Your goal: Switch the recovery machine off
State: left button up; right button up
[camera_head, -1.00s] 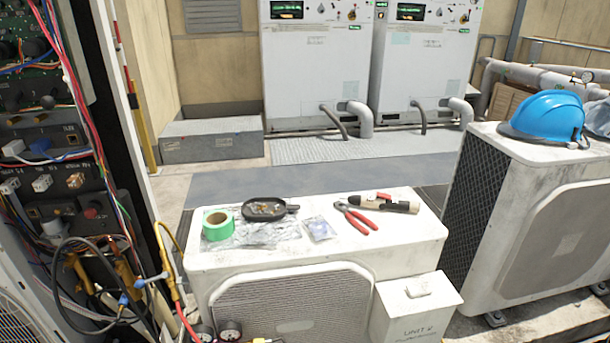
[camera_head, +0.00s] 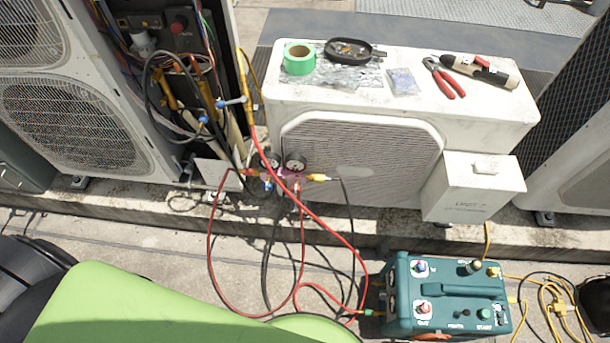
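The recovery machine (camera_head: 446,292) is a teal box with a carry handle, standing on the concrete at the lower right. Its top carries a blue-and-white knob (camera_head: 421,266), a red knob (camera_head: 424,307), a dark knob (camera_head: 474,266), a small black toggle (camera_head: 465,313) and a green button (camera_head: 484,313). The labels are too small to read surely, and I cannot tell the position of the toggle. Hoses join its left side, and a yellow cable lies on its right. Neither of my grippers shows in the view.
A manifold gauge set (camera_head: 285,172) with looping red and black hoses hangs before the middle condenser (camera_head: 360,150). A yellow cord (camera_head: 556,309) lies coiled at right.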

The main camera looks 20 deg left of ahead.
aim_at(466, 311)
jog(key=j+z, duration=0.1)
jog(key=z, duration=1.55)
jog(key=k+l, duration=0.05)
